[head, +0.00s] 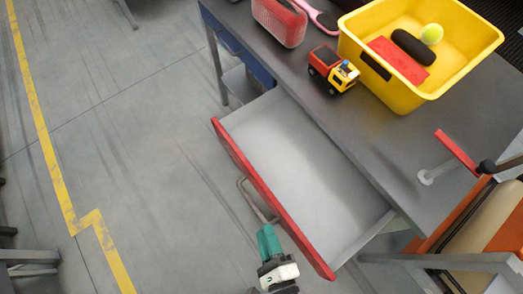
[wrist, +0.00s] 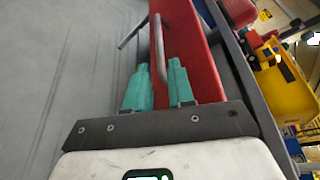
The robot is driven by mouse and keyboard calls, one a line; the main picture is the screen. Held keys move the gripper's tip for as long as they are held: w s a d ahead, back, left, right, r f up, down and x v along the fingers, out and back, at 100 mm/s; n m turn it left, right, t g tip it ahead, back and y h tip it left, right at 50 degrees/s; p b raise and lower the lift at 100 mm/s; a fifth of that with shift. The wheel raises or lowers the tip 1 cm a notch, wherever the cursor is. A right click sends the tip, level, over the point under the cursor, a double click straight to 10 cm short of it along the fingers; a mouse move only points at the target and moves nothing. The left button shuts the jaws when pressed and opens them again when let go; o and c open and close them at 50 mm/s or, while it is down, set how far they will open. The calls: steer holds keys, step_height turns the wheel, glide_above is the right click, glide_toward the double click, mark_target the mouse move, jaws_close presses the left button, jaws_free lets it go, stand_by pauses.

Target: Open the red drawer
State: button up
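The red drawer (head: 265,193) is pulled far out of the grey workbench, and its bare pale inside shows in the head view. Its red front (wrist: 192,55) also shows in the wrist view. A grey bar handle (head: 252,200) stands off the front; it also shows in the wrist view (wrist: 158,40). My gripper (head: 268,232) is at the near end of the handle, outside the drawer front. The drawer looks empty.
On the workbench top (head: 400,135) stand a yellow bin (head: 400,88) with a ball and other items, a toy truck (head: 333,70), and a red box (head: 279,22). A blue drawer (head: 260,72) is beside the red one. The floor (head: 150,130) to the left is clear.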

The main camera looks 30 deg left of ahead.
steer(key=shift+b+v, duration=0.3)
steer(key=shift+v, duration=1.1)
